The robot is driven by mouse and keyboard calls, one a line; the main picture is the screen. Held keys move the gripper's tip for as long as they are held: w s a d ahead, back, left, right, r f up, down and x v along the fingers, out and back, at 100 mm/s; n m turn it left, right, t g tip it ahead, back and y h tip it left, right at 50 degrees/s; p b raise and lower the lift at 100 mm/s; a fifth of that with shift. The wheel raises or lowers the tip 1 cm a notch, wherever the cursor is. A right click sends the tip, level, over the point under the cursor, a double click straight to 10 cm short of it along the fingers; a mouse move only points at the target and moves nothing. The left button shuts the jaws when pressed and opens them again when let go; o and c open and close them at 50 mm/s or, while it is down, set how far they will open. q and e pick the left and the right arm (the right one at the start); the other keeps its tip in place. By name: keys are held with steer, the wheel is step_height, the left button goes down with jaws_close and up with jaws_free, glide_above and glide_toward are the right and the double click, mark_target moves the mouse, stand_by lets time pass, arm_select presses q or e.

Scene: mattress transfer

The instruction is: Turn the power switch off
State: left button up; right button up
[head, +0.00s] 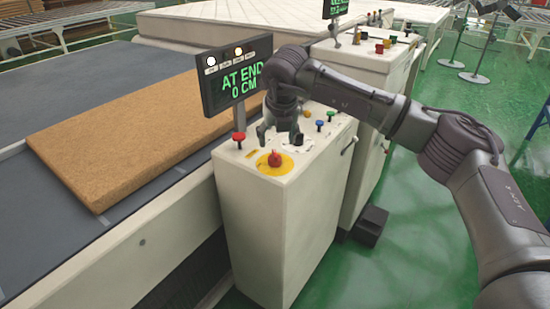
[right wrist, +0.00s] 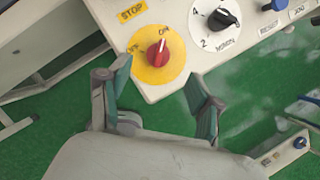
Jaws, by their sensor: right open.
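The power switch (head: 275,158) is a red knob on a yellow disc at the near corner of the white control console (head: 285,225). It also shows in the right wrist view (right wrist: 157,54), where its white mark points towards the ON label. My right gripper (head: 280,136) is over the console top, just beyond the knob in the head view. In the right wrist view, its two fingers (right wrist: 158,72) are spread apart with nothing between them, and the knob lies just ahead of the gap. My left gripper is not in view.
A red STOP button (head: 238,137) and a display reading "AT END 0 CM" (head: 238,78) stand on the left. A black mode dial (right wrist: 222,18) is close right of the switch. A brown mattress slab (head: 125,140) lies on the conveyor.

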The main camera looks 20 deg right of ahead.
mark_target(275, 153)
steer(key=b+x, duration=0.2)
steer(key=x, duration=0.6)
steer(key=shift+r, duration=0.1)
steer(key=shift+c, duration=0.2)
steer(key=c, duration=1.1)
